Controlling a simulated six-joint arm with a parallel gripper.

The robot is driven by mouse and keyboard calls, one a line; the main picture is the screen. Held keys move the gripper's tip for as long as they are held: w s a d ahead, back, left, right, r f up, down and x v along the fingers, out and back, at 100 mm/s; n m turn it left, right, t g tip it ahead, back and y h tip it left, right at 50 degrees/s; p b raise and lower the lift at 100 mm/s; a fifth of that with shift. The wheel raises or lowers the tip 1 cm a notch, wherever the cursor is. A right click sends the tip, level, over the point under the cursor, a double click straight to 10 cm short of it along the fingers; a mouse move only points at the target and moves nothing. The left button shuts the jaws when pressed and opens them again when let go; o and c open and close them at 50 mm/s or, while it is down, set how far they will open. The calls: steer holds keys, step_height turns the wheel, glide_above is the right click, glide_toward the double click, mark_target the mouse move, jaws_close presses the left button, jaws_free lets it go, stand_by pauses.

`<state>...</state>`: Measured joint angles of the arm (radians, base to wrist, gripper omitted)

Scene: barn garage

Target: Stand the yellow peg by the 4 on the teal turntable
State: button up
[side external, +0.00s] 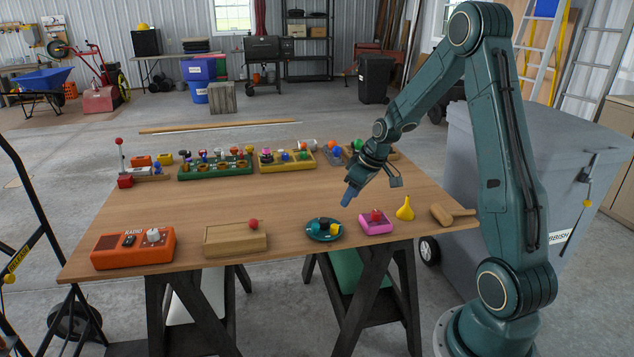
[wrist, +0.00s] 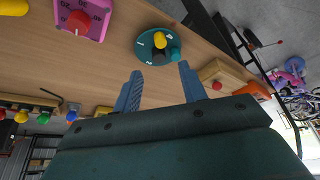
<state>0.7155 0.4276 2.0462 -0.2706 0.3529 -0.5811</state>
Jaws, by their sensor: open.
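The teal turntable (side external: 324,238) lies near the front edge of the table, and it also shows in the wrist view (wrist: 146,48) with small white markings that I cannot read clearly. The yellow peg (wrist: 160,40) is on the turntable, and in the side view it shows (side external: 335,227) on the turntable's right part. I cannot tell which number it is beside. My gripper (wrist: 159,70) is open and empty. In the side view my gripper (side external: 347,201) hangs above and slightly behind the turntable, apart from it.
A pink box with a red knob (side external: 376,222), a yellow funnel-like piece (side external: 405,209) and a mallet (side external: 452,214) lie to the right. A wooden box (side external: 235,239) and an orange radio (side external: 133,248) lie left. Several trays line the back. Mid-table is clear.

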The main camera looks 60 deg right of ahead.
steer(key=s+a+r, duration=0.3)
steer(key=a+r, duration=0.4)
steer(key=a, duration=0.1)
steer(key=s+a+r, duration=0.3)
steer(key=a+r, duration=0.4)
steer(key=a, duration=0.1)
steer(key=s+a+r, duration=0.1)
steer(key=s+a, duration=0.3)
steer(key=s, duration=0.3)
steer(key=s+a+r+t, duration=0.1)
steer(key=s+a+r, duration=0.1)
steer(key=s+a, duration=0.2)
steer(key=s, duration=0.3)
steer(key=shift+s+a+r, duration=0.2)
steer(key=shift+s+a, duration=0.1)
steer(key=shift+s, duration=0.05)
steer(key=shift+w, duration=0.1)
steer(key=shift+c, duration=0.4)
